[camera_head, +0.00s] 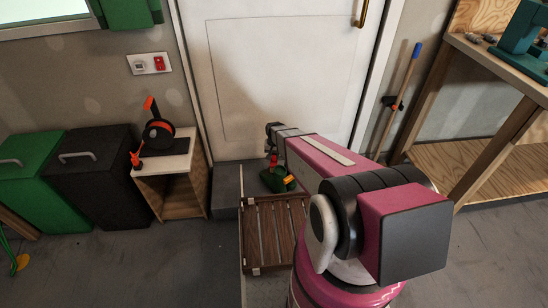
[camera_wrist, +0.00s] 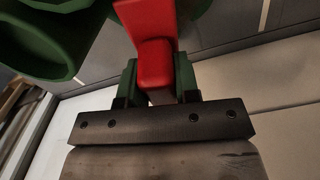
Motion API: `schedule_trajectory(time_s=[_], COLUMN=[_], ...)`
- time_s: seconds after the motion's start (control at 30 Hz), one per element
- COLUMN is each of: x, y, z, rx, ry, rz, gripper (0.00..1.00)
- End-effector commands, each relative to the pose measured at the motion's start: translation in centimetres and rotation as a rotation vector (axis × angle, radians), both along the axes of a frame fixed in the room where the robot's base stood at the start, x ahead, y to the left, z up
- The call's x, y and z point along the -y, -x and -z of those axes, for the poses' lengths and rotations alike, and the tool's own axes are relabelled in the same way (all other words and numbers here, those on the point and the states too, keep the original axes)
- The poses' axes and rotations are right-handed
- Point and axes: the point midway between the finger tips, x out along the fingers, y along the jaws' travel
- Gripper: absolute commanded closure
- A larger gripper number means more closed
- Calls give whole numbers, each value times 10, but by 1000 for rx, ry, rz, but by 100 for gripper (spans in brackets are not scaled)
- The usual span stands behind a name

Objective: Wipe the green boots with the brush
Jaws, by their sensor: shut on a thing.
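The green boots (camera_head: 273,181) stand by the foot of the white door, partly hidden by my arm. In the wrist view, dark green rounded openings (camera_wrist: 40,45) at the upper left look like the boot tops. The brush shows as a red piece (camera_wrist: 155,62) between the fingers of my gripper (camera_wrist: 157,80); its bristles are not clear to see. My gripper is shut on it, close beside the boots. In the head view a small red part (camera_head: 272,161) shows just above the boots; whether the brush touches them cannot be told.
A slatted wooden rack (camera_head: 268,235) lies in front of the boots, beside a grey step (camera_head: 227,188). A small wooden cabinet (camera_head: 172,185) and green and black bins (camera_head: 98,185) stand left. A workbench (camera_head: 500,70) stands right, with a blue-topped pole (camera_head: 404,82) against the wall.

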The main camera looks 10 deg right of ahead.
Motion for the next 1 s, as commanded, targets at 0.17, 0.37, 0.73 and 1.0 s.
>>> schedule_trajectory(time_s=[0.17, 0.37, 0.73, 1.0], x=[0, 0, 0, 0], y=[2, 1, 1, 1], z=[-17, -34, -52, -54], rx=[0, 0, 0, 0], ry=[0, 0, 0, 0], rz=[0, 0, 0, 0], gripper=[100, 100, 100, 100])
